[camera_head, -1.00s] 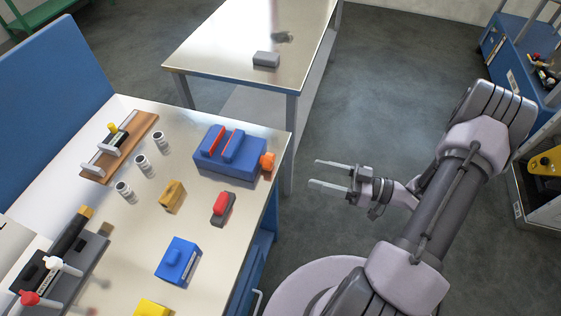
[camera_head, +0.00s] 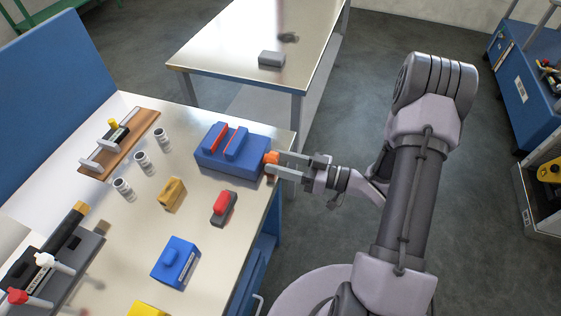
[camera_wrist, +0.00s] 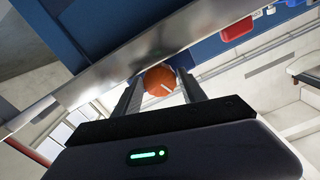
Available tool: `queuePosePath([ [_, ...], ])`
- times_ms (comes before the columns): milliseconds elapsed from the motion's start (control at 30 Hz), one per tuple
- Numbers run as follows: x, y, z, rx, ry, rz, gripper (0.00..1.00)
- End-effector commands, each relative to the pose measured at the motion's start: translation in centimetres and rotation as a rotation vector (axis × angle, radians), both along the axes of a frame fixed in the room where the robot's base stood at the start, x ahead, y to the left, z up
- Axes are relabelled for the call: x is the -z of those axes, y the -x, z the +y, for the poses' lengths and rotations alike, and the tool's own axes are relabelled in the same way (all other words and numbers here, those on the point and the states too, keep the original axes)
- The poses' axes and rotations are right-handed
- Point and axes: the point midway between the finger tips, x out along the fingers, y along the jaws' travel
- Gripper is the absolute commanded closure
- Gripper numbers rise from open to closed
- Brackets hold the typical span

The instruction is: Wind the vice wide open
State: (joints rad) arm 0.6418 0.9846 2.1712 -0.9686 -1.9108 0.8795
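The blue vice (camera_head: 228,160) with red jaw faces sits at the right edge of the workbench, a narrow gap showing between its jaws. Its orange knob (camera_head: 271,158) sticks out on the right side, over the bench edge. My gripper (camera_head: 276,162) is at the knob, with one finger on either side of it. In the wrist view the orange knob (camera_wrist: 159,81), with a white mark on it, lies between the two dark fingertips. The fingers look apart around it; whether they touch it is not clear.
On the bench (camera_head: 205,205) near the vice are a red-and-grey block (camera_head: 224,207), a yellow block (camera_head: 172,194), a blue block (camera_head: 176,262) and several small metal cylinders. A second table (camera_head: 230,60) stands behind.

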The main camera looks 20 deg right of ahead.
Motion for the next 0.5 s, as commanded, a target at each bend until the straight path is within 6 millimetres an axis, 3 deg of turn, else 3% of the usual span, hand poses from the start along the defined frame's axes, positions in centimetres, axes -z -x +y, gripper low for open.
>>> queuePosePath([
  [33, 0.01, 0.01, -0.01, 0.0, 0.0, 0.0, 0.63],
  [200, 0.01, 0.01, -0.01, 0.0, 0.0, 0.0, 0.96],
  [500, 0.0, 0.02, -0.01, 0.0, 0.031, -0.042, 0.98],
])
